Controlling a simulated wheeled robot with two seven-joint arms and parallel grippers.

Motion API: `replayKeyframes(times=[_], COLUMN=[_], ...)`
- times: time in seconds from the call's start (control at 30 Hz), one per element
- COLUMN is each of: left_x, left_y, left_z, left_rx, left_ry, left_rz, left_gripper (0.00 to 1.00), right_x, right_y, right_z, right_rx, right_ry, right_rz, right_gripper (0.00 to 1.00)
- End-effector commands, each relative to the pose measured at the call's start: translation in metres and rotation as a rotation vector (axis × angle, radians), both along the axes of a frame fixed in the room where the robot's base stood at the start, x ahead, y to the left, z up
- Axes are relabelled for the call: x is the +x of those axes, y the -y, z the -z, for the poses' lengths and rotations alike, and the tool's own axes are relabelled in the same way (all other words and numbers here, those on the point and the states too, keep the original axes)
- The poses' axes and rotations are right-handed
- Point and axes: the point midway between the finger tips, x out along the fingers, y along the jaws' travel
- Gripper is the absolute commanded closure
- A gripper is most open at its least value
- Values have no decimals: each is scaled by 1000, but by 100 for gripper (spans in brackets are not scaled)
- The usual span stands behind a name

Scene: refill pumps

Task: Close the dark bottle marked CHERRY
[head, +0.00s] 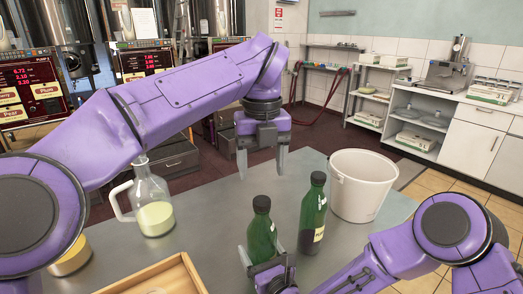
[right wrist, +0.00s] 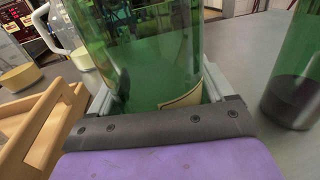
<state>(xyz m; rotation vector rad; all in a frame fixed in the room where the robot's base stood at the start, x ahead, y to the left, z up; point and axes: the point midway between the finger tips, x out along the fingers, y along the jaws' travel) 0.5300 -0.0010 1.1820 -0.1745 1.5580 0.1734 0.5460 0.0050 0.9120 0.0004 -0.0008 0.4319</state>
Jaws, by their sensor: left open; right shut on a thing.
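Two dark green bottles with dark tops stand on the grey table. My right gripper (head: 267,262) is shut around the lower body of the nearer bottle (head: 262,226), which fills the middle of the right wrist view (right wrist: 150,60). Only a corner of its label shows there. The other bottle (head: 313,212) stands to its right, with a pale label too small to read and dark liquid low inside in the right wrist view (right wrist: 295,98). I cannot tell which is marked CHERRY. My left gripper (head: 262,172) is open and empty, pointing down above the held bottle's top.
A white bucket (head: 362,186) stands behind the bottles at right. A glass jug (head: 153,205) with pale yellow liquid stands at left. A wooden tray (head: 185,262) lies at the front, left of the held bottle. Pump screens (head: 147,62) and shelves (head: 365,95) are beyond.

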Motion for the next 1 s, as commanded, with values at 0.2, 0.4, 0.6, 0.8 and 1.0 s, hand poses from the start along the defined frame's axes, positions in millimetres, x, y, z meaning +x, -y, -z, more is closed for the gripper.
replayKeyframes(times=[0.2,0.4,0.6,0.8,1.0], left_x=[0,-1,-1,-1,-1], left_y=[0,0,0,0,0], left_z=[-34,-42,-42,-41,-37], left_rx=[1,-1,0,0,0], left_ry=[1,0,0,0,0], left_rz=[-1,0,1,1,1], left_gripper=[30,30,30,30,30], right_x=[0,0,0,0,-7], right_y=[0,0,0,0,4], right_z=[1,1,1,0,2], right_rx=[0,-1,0,0,0], right_ry=[-1,0,-1,-1,-1], right_rz=[0,0,0,0,0], right_gripper=[100,100,100,0,0])
